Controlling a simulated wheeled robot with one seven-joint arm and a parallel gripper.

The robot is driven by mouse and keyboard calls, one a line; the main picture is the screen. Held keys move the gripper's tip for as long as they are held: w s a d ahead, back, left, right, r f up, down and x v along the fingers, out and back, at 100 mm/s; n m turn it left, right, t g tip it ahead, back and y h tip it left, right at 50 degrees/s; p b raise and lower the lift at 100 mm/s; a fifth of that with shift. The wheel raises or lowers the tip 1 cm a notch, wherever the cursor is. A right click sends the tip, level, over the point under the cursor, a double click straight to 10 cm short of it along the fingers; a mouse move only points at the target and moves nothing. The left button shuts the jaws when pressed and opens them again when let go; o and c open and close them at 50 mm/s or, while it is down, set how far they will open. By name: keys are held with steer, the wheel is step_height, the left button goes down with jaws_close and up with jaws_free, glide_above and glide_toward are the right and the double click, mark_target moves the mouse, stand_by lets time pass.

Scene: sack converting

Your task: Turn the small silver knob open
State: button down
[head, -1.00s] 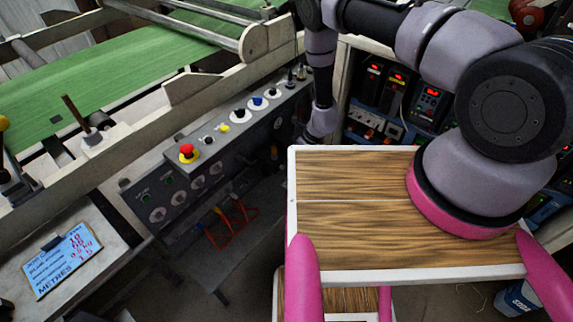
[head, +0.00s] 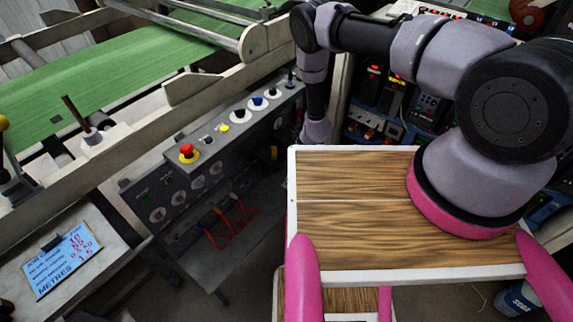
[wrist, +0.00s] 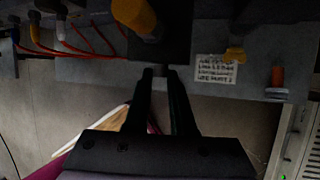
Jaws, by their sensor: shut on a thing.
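My gripper (wrist: 160,73) shows in the wrist view, its two dark fingers reaching up to the underside of a dark block (wrist: 165,45) on a grey panel. The fingertips are close together on a small greyish piece, which appears to be the small silver knob (wrist: 160,71). Most of the knob is hidden by the fingers and shadow, so its turn angle cannot be told. In the head view the gripper is hidden below my arm and behind my wood-topped base.
A yellow fitting (wrist: 133,13) sits just above the block in the wrist view. Beside it are orange cables (wrist: 85,45), a white label (wrist: 216,69) and an orange-topped fitting (wrist: 277,77). The head view shows a control panel with a red button (head: 187,152) and a green belt (head: 120,75).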

steer(key=g+y, duration=0.2)
steer(key=m+g+y, duration=0.1)
steer(key=g+y, duration=0.1)
steer(key=w+d+f+m+g+y, duration=0.1)
steer(key=g, duration=0.1)
steer(key=shift+w+f+y, duration=0.1)
steer(key=shift+y, duration=0.3)
stand_by(0.3)
stand_by(0.4)
steer(key=c, duration=0.8)
jaws_free()
steer(key=shift+o, duration=0.2)
steer(key=shift+d, duration=0.1)
steer(key=v, duration=1)
steer(key=shift+w+d, duration=0.25)
steer(key=shift+d, duration=0.05)
